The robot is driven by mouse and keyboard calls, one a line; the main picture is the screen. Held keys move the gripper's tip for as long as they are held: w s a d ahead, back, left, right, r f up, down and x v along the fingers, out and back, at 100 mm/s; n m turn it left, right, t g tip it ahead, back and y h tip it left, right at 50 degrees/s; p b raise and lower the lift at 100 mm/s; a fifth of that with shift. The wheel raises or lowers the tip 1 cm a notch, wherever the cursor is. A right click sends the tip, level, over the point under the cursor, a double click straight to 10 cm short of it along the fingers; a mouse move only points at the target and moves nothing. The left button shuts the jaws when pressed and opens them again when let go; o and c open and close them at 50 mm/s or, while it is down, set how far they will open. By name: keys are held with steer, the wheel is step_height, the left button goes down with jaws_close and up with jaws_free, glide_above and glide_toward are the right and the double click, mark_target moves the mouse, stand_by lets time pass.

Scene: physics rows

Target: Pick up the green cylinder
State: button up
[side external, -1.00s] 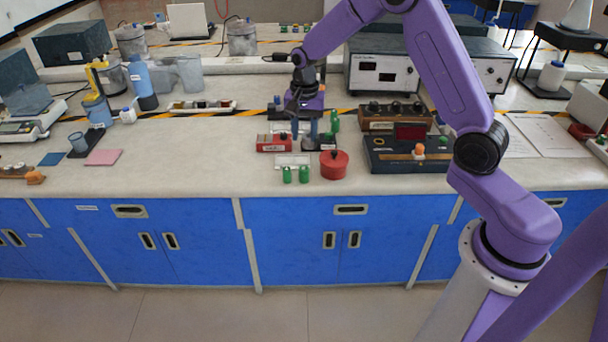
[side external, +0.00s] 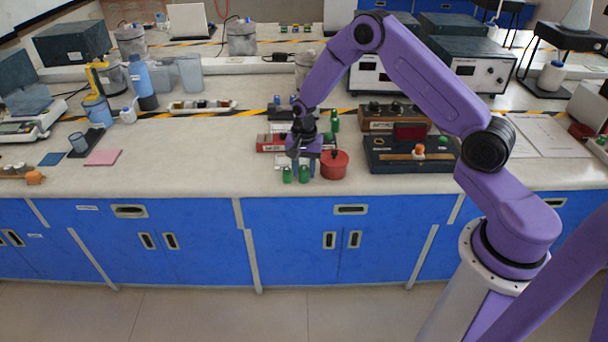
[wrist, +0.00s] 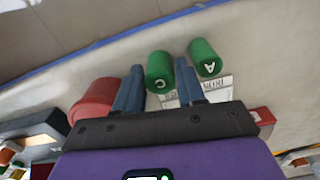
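Two short green cylinders stand near the bench's front edge. The one marked C (wrist: 160,72) shows between my fingertips in the wrist view, and the one marked A (wrist: 205,58) is just outside the right finger. In the side view they are the right cylinder (side external: 304,175) and left cylinder (side external: 287,175), though I cannot tell which letter is which there. My gripper (wrist: 158,92) is open, with its two blue fingers apart. In the side view my gripper (side external: 303,167) is just behind and above the cylinders. Whether a finger touches C is unclear.
A red round pot (side external: 334,164) stands close to the right of the cylinders. A white labelled plate (wrist: 200,90) lies under the fingers. A taller green object (side external: 335,121) stands behind. A dark instrument box (side external: 385,160) is at right.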

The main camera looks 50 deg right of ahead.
steer(key=shift+f, duration=0.45)
jaws_close()
steer(key=shift+r, duration=0.1)
